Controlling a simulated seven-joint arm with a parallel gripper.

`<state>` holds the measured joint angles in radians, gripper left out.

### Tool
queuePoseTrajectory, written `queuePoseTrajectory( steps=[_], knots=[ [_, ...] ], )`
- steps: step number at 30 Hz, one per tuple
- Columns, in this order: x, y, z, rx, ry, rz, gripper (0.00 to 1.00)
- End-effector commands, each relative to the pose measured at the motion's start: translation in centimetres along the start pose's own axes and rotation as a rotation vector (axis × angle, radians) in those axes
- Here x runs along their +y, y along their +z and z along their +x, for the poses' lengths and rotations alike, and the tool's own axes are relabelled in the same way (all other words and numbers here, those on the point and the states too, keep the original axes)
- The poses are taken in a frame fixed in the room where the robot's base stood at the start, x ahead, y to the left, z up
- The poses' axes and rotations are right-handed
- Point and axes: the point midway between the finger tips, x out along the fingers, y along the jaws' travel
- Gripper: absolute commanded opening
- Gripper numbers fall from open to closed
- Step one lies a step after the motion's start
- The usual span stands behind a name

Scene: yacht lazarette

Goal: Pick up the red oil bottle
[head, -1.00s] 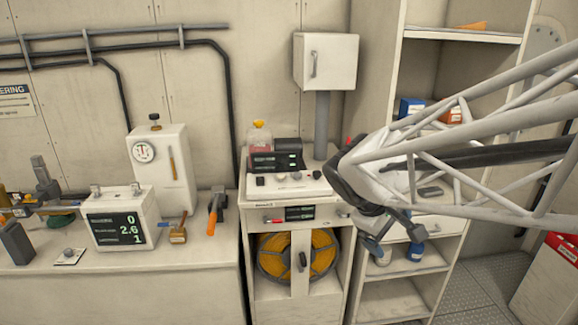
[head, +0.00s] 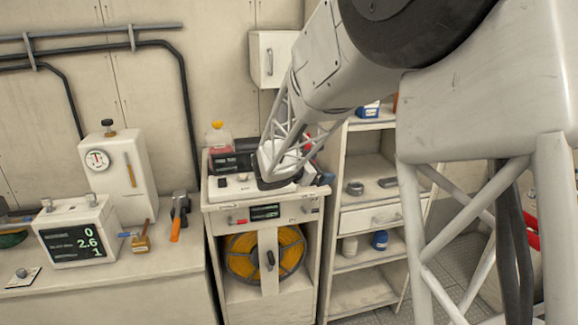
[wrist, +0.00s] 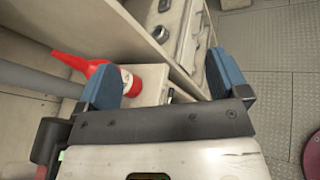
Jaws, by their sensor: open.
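A red bottle with a tapered red spout and a white label (wrist: 84,65) shows in the wrist view, left of centre. My left finger hides part of it. I cannot tell whether it stands or leans. In the head view only a small patch of red (head: 308,144) shows there, behind my arm. My gripper (wrist: 168,82) has its blue fingers spread apart with nothing held between them; the bottle is by the left finger. In the head view my gripper (head: 318,180) is at the right side of the white cabinet top, mostly hidden by my arm.
A clear bottle with pinkish contents and a yellow cap (head: 219,139) stands behind a black display (head: 232,163) on the cabinet. Open shelves (head: 365,262) stand right of the cabinet. The left bench holds a readout box (head: 75,236) and an orange-handled tool (head: 177,222).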

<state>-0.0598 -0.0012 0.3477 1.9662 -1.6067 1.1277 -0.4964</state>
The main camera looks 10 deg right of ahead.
Motion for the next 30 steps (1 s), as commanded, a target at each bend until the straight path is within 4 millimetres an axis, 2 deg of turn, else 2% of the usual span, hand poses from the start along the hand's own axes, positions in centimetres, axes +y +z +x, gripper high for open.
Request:
queuePoseTrajectory(
  steps=[1, 6, 13, 19, 30],
  knots=[
    [1.3, -1.1, 0.6, -0.022, 0.033, -0.047, 0.93],
    [5.5, -4.2, 1.9, -0.100, 0.149, -0.200, 0.93],
    [9.6, -7.8, 2.9, -0.185, 0.270, -0.352, 0.93],
    [10.9, -9.1, 3.1, -0.214, 0.311, -0.403, 0.93],
    [11.0, -9.1, 3.2, -0.216, 0.313, -0.405, 0.93]
  ],
)
